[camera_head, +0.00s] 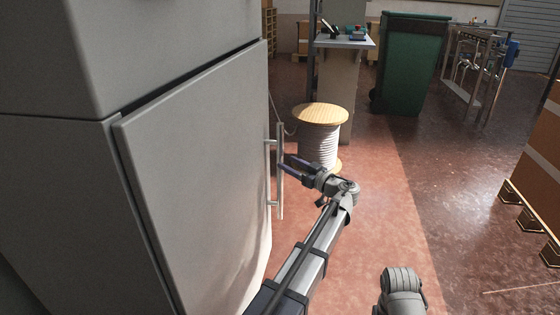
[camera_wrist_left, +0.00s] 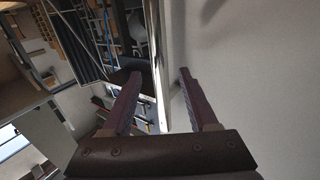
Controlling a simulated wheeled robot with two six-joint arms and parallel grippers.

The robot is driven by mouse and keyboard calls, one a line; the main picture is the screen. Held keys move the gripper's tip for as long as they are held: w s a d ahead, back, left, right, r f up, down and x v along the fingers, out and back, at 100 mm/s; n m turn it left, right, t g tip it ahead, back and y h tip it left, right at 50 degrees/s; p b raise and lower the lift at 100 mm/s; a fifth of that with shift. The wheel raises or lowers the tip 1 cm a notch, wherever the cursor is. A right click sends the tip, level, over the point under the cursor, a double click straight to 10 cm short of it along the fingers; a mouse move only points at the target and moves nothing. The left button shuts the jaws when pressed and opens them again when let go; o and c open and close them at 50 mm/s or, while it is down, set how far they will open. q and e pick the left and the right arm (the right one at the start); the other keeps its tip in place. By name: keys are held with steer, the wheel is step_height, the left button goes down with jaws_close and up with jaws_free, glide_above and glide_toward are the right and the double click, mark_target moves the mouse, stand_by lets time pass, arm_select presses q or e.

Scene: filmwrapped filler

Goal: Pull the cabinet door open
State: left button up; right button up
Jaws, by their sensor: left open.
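The grey cabinet door (camera_head: 200,180) fills the left of the head view, with a dark seam along its top; I cannot tell whether it is slightly ajar. A pale vertical bar handle (camera_head: 280,185) stands off the door near its right edge. My left gripper (camera_head: 286,164) is open at the handle, its fingers pointing toward the door. In the left wrist view the handle (camera_wrist_left: 158,70) runs between the two dark fingers of the gripper (camera_wrist_left: 160,88), and the door face (camera_wrist_left: 260,70) lies to the right. Contact with the bar cannot be told. My right gripper is out of view.
A cable spool (camera_head: 320,140) with a wooden top stands behind the gripper. A green bin (camera_head: 410,65) and a metal rack (camera_head: 475,65) are farther back. The reddish floor (camera_head: 370,220) between is clear.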

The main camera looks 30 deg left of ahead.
mark_target(280, 159)
arm_select(q)
steer(key=shift+x, duration=2.6)
jaws_close()
steer(key=shift+d, duration=0.1)
